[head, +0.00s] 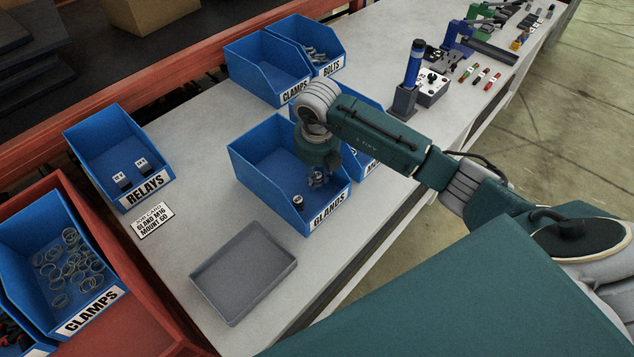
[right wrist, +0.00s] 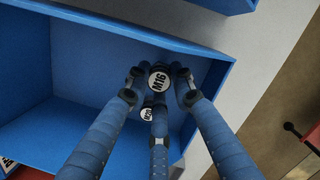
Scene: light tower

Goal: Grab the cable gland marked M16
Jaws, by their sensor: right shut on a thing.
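The blue bin labelled GLANDS (head: 262,158) stands on the light bench. My right gripper (head: 317,179) reaches down inside it near its front. In the right wrist view, its three fingers (right wrist: 158,78) are closed around a dark cable gland with a white cap marked M16 (right wrist: 160,81). In the head view the fingers mostly hide this gland. A second gland (head: 298,201) stands apart in the bin's front corner. A gland with a white cap (right wrist: 147,115) also shows behind the fingers in the wrist view, its marking partly covered. My left gripper is in neither view.
A sign reading GLAND M16 (head: 151,221) lies beside the RELAYS bin (head: 92,142). An empty grey tray (head: 232,312) lies in front of the GLANDS bin. Blue CLAMPS and BOLTS bins (head: 247,62) stand behind. The bin's walls surround my right fingers.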

